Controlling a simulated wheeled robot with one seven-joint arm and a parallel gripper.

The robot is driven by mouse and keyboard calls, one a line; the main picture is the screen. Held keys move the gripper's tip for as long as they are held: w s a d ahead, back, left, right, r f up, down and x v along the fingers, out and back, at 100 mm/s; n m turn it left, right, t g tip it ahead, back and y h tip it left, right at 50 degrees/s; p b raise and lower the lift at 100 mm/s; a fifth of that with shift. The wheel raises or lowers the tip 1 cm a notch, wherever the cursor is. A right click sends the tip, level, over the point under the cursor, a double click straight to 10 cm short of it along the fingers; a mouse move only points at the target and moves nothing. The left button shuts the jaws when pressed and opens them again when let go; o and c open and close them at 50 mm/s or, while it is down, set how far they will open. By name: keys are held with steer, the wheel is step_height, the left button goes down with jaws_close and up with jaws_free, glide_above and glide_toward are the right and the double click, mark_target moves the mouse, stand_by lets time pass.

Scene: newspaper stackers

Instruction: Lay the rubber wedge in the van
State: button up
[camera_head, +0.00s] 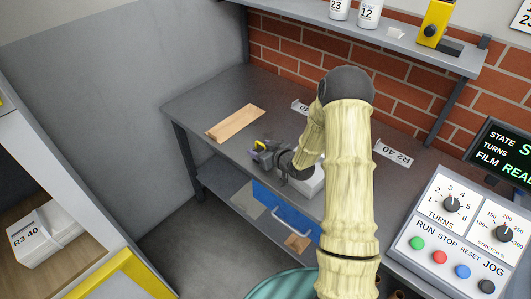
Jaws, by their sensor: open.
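My gripper (262,155) is over the grey bench, at the end of my arm, and its jaws are open. A small yellow piece (260,145) shows at the jaws; I cannot tell whether it is part of the gripper or a separate thing. A white bundle (309,184) lies on the bench just right of the gripper, partly hidden by my arm. I cannot pick out the rubber wedge for certain. At the left is an open bay with a wooden floor (50,266) and yellow edge, which looks like the van. A white bundle marked R3 40 (42,236) lies in it.
A light wooden board (235,123) lies on the bench (205,95), left of my gripper. Labels stand at the back. A control panel (458,238) stands at the right. Grey floor (180,222) lies between bay and bench.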

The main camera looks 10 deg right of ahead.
stand_by(0.4)
jaws_close()
steer(key=shift+r, duration=0.15)
step_height(320, 180, up, 10)
steer(key=shift+f, duration=0.1)
stand_by(0.4)
stand_by(0.4)
